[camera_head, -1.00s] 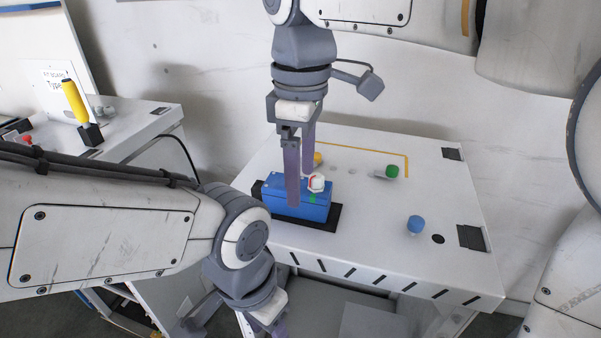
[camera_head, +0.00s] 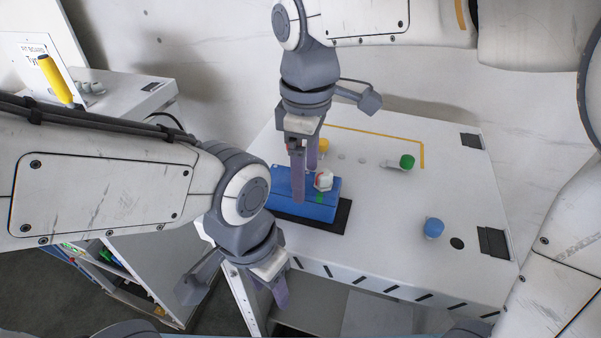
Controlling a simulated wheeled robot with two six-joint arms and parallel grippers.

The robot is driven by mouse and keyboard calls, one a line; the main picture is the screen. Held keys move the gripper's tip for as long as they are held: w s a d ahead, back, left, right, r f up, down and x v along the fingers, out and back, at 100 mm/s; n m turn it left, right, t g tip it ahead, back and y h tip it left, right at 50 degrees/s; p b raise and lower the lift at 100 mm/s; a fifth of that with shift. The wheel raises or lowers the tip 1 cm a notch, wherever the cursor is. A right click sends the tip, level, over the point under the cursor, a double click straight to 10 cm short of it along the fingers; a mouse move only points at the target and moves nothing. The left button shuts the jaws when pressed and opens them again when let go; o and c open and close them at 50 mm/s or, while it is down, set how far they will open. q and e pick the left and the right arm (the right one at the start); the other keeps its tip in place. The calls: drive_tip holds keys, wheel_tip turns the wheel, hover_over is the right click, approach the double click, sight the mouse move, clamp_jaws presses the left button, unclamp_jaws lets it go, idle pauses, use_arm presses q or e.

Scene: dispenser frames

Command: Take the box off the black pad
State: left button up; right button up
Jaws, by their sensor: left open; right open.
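A blue box (camera_head: 318,206) sits on the black pad (camera_head: 340,222) at the left front of the white table. A white piece with a red mark (camera_head: 323,180) shows at the box's top. My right gripper (camera_head: 305,178) points down at the box, open, with its fingers in front of part of the box; whether they touch it I cannot tell. My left gripper (camera_head: 270,290) is open and empty, low in front of the table's left front edge. The box's left end is partly hidden behind my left arm.
A yellow knob (camera_head: 323,145), a green knob (camera_head: 407,161) and a blue knob (camera_head: 433,228) stand on the white table (camera_head: 385,260). A yellow line runs along its back. A side bench at the left holds a yellow-handled object (camera_head: 55,80). The table's right middle is mostly clear.

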drive_tip(key=shift+s+f, duration=0.1)
drive_tip(key=shift+f, duration=1.85)
drive_tip(key=shift+a, duration=0.1)
clamp_jaws()
drive_tip(key=shift+r, duration=0.1)
